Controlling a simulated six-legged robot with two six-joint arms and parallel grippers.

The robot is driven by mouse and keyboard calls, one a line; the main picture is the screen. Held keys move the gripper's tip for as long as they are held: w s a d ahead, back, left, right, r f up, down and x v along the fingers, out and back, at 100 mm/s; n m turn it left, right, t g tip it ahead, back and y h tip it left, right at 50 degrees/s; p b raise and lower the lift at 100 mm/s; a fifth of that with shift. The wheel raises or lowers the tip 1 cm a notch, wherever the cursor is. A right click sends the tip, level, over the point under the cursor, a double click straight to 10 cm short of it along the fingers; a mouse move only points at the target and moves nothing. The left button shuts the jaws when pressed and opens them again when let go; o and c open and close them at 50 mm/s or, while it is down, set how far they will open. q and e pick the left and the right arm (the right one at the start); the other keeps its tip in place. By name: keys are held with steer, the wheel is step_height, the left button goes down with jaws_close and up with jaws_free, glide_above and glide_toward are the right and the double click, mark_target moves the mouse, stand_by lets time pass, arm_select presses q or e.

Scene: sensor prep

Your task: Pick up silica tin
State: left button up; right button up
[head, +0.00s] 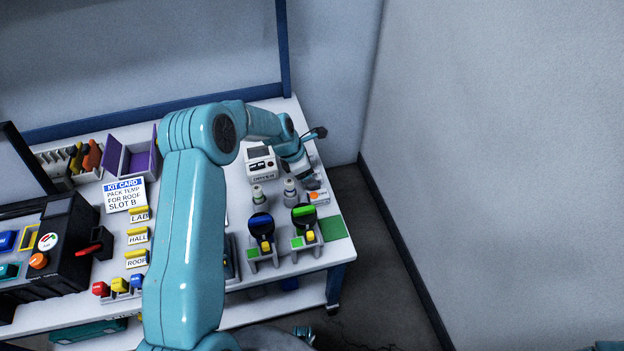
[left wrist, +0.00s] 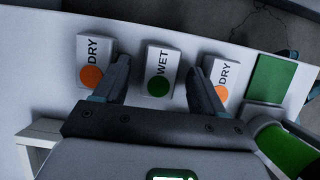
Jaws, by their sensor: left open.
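The left wrist view shows three small white tins in a row. The left one (left wrist: 93,48) reads DRY with an orange dot, the middle one (left wrist: 161,60) reads WET with a green dot, and the right one (left wrist: 226,72) reads DRY with an orange dot. My left gripper (left wrist: 158,72) is open, one finger on each side of the WET tin; contact cannot be told. In the head view my left gripper (head: 309,183) is over the table's right end, beside an orange-dotted tin (head: 318,196); it hides the other tins. My right gripper is not in view.
A green pad (head: 333,228) lies near the right edge of the white table (head: 316,258). A white boxed device (head: 261,166) stands left of my gripper.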

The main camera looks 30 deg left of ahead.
arm_select(q)
steer(key=shift+f, duration=0.1)
steer(key=c, duration=1.1)
